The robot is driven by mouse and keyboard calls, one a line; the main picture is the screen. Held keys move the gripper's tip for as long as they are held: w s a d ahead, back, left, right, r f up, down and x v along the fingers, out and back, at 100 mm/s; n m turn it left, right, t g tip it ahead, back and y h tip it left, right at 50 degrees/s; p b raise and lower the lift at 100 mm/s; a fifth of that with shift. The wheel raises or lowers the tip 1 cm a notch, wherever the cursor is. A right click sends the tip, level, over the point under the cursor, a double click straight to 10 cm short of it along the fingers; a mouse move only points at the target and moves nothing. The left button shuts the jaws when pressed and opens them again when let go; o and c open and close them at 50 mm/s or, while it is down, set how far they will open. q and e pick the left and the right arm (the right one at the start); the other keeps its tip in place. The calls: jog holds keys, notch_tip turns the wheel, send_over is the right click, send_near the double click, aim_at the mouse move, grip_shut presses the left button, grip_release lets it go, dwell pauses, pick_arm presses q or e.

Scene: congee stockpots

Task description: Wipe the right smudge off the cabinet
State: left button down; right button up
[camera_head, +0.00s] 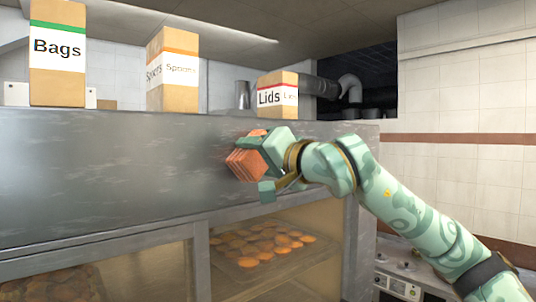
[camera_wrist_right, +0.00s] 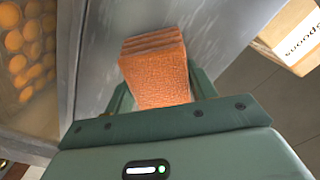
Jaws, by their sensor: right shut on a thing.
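My right gripper (camera_head: 266,167) is shut on an orange ridged sponge (camera_head: 246,165) at the cabinet's upper metal panel. The right wrist view shows the sponge (camera_wrist_right: 155,78) between the two green fingers (camera_wrist_right: 160,98), its far end at or very near the metal face; contact cannot be told for sure. The cabinet (camera_head: 110,165) has a grey, streaked metal front above glass panes. No distinct smudge can be made out; the sponge and gripper hide part of the panel's right side. My left gripper is not in view.
Boxes labelled Bags (camera_head: 57,75), Spoons (camera_head: 172,85) and Lids (camera_head: 277,97) stand on top of the cabinet. Behind the glass lies a tray of round orange-brown food (camera_head: 262,245). A white-tiled wall (camera_head: 480,100) and an appliance (camera_head: 398,285) are at the right.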

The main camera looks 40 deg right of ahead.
aim_at(242, 159)
jog(key=shift+s+a, duration=0.1)
jog(key=shift+a, duration=1.05)
jog(key=shift+s+a, duration=0.1)
jog(key=shift+a, duration=1.15)
jog(key=shift+d, duration=0.1)
jog(key=shift+s, duration=0.6)
jog(key=s+b, duration=0.1)
jog(key=s, duration=0.3)
jog(key=shift+d, duration=0.2)
jog(key=shift+s, duration=0.4)
